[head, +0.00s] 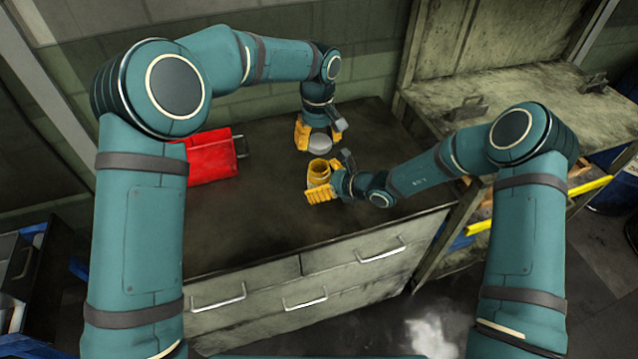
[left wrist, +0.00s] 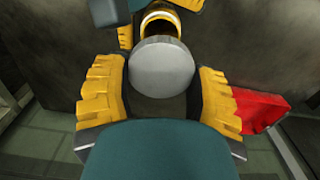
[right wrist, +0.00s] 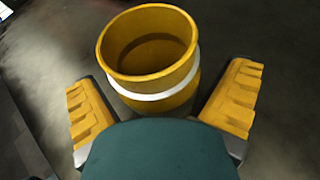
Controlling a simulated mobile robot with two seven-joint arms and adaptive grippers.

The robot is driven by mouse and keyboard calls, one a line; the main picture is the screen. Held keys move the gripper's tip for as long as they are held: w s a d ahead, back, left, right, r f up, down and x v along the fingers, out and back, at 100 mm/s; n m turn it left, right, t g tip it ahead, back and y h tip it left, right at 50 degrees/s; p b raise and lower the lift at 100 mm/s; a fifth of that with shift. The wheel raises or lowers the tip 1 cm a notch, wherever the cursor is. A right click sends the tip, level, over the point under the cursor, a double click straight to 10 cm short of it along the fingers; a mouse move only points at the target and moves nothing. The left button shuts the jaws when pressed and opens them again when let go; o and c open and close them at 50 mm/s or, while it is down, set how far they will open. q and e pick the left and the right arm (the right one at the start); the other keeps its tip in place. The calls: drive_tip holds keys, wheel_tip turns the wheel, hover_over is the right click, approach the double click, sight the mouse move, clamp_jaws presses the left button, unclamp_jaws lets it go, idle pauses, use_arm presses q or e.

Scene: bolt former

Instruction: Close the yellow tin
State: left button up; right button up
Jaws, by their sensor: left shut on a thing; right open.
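The yellow tin (head: 318,172) stands upright and open-topped on the dark worktop, with a white band below its rim. In the right wrist view the tin (right wrist: 146,88) shows its hollow inside. My right gripper (head: 333,179) is open, with its fingers on either side of the tin; I cannot tell whether they touch it. A round grey lid (left wrist: 161,68) is between the fingers of my left gripper (head: 319,133), which is shut on it. In the head view the lid (head: 319,146) is behind the tin, apart from it. The lid's height above the worktop is unclear.
A red box (head: 212,157) with a handle lies on the worktop (head: 262,215), left of the tin. Drawers with handles (head: 305,298) are under the front edge. A wooden bench (head: 510,95) stands at the back right. The worktop's front middle is clear.

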sight(319, 162)
drive_tip(key=shift+c, duration=0.3)
drive_tip(key=c, duration=1.3)
use_arm(q)
drive_tip(key=shift+f, duration=2.5)
drive_tip(key=shift+f, duration=0.1)
drive_tip(key=shift+f, duration=0.75)
drive_tip(key=shift+f, duration=0.55)
use_arm(e)
clamp_jaws()
use_arm(q)
drive_tip(key=shift+d+m, duration=0.1)
drive_tip(key=shift+m, duration=1.5)
